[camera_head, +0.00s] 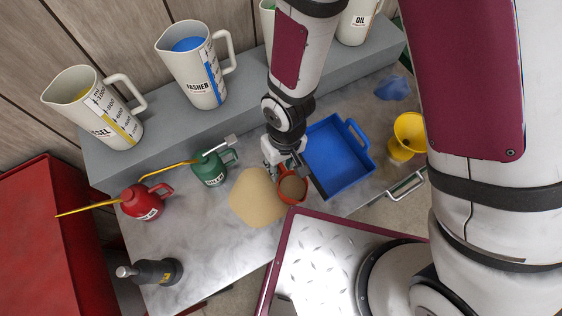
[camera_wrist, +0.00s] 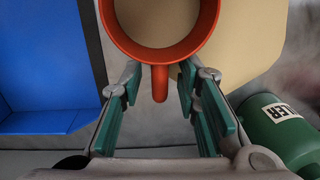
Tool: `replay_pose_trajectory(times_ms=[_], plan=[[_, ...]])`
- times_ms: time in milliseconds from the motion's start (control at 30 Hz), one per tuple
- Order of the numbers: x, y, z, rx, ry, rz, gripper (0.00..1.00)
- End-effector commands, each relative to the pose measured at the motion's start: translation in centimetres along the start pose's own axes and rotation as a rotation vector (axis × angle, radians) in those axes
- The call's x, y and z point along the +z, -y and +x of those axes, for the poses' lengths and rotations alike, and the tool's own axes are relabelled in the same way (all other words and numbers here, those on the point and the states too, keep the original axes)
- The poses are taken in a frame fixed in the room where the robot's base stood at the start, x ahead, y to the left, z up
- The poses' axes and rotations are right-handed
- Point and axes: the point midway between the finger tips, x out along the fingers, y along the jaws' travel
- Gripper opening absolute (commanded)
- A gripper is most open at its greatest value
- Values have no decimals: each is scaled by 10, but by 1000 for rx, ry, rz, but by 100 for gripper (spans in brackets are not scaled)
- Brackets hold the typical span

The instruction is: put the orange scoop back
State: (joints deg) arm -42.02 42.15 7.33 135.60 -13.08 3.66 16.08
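The orange scoop (camera_head: 292,204) is a round cup with tan-brown inside, at the right edge of a tan patch (camera_head: 255,197) on the grey bench. In the wrist view, the scoop (camera_wrist: 160,49) shows its rim at the top, with its short handle pointing down toward my gripper. My gripper (camera_wrist: 159,92) is open, its green-padded fingers on either side of the handle with a gap at each side. In the head view, my gripper (camera_head: 291,163) is just behind the scoop and partly hidden by my wrist.
A blue tray (camera_head: 369,134) lies close right of the scoop. A green oil can (camera_head: 211,170) and a red one (camera_head: 141,203) stand left. A yellow funnel (camera_head: 408,134) is right. Large jugs (camera_head: 197,75) line the grey shelf behind.

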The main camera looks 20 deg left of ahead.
Motion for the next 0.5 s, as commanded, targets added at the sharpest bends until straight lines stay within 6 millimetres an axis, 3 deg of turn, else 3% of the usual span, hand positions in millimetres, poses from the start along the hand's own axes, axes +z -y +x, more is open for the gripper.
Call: replay_pose_trajectory(times_ms=[233, 500], plan=[[-1, 0, -16, -1, -3, 1, 30], [-2, -1, -61, 0, -6, 2, 30]])
